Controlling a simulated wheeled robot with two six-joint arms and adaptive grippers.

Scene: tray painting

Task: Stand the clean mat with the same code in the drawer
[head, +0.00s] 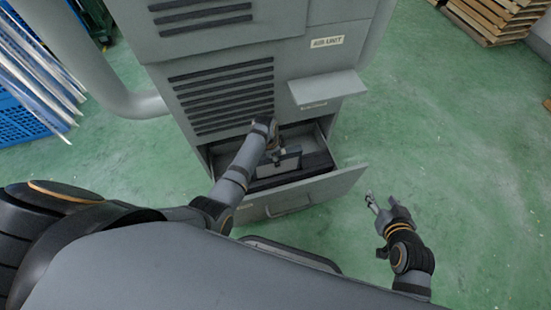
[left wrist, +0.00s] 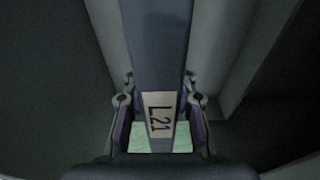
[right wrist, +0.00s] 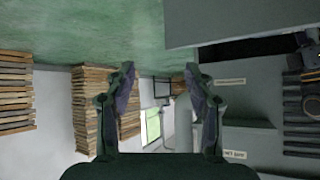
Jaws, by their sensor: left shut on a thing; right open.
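My left gripper (head: 273,150) reaches down into the open drawer (head: 335,184) at the foot of a grey cabinet. It is shut on a dark blue-grey mat (left wrist: 157,45), which runs between its fingers in the left wrist view. A pale label on the mat reads L21. In the head view the mat (head: 288,163) stands roughly on edge inside the drawer, partly hidden by my left gripper. I cannot tell whether it touches the drawer's floor. My right gripper (head: 371,204) is open and empty, to the right of the drawer, with its fingers apart in the right wrist view (right wrist: 160,85).
The grey cabinet (head: 222,95) has slatted vents, an AIR UNIT label and a ledge (head: 328,88) jutting out above the drawer. A thick grey pipe (head: 125,100) and a blue crate (head: 25,115) stand at left. Wooden pallets (head: 490,18) lie far right.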

